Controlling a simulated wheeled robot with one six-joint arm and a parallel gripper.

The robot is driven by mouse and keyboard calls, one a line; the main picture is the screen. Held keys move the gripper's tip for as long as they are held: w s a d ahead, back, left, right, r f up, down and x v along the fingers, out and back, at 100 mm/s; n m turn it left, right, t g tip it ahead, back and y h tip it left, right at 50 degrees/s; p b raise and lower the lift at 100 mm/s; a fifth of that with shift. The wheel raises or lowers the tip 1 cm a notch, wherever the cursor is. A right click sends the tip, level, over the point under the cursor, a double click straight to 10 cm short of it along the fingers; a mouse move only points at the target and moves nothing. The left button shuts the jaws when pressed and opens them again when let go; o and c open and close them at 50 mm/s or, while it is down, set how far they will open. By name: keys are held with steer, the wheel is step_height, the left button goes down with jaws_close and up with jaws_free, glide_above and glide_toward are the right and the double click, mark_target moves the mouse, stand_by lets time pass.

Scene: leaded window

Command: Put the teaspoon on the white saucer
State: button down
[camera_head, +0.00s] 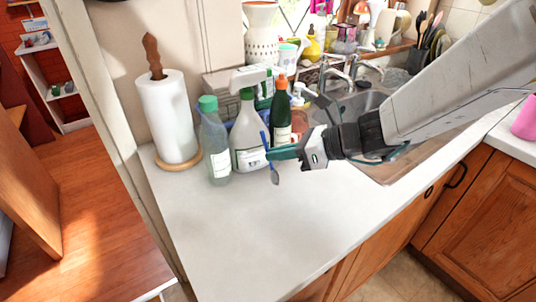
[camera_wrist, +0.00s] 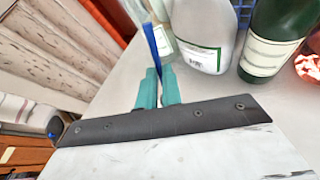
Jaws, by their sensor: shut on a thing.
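My gripper (camera_head: 282,153) has teal fingers and is above the pale counter, in front of the bottles. It is shut on a thin blue teaspoon (camera_head: 275,177), which hangs steeply with its bowl end down, clear of the counter as far as I can tell. In the wrist view, my gripper (camera_wrist: 157,80) has its fingers close together, with the blue teaspoon (camera_wrist: 151,40) sticking out beyond their tips. I cannot make out a white saucer in either view.
A paper towel roll (camera_head: 168,117), a clear bottle (camera_head: 214,145), a white spray bottle (camera_head: 248,135) and a dark green bottle (camera_head: 281,118) stand behind my gripper. The sink (camera_head: 365,103) is to the right. The counter (camera_head: 240,225) in front is clear.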

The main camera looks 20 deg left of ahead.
steer(key=shift+w+a+f, duration=0.25)
steer(key=shift+a+f, duration=0.05)
steer(key=shift+f, duration=0.3)
steer(key=shift+w+a+f, duration=0.25)
steer(key=shift+a+f, duration=0.1)
steer(key=shift+f, duration=0.3)
steer(key=shift+w+a+f, duration=0.25)
steer(key=shift+a+f, duration=0.05)
steer(key=shift+f, duration=0.3)
steer(key=shift+f, duration=0.1)
steer(key=c, duration=1.6)
jaws_free()
steer(key=shift+o, duration=0.2)
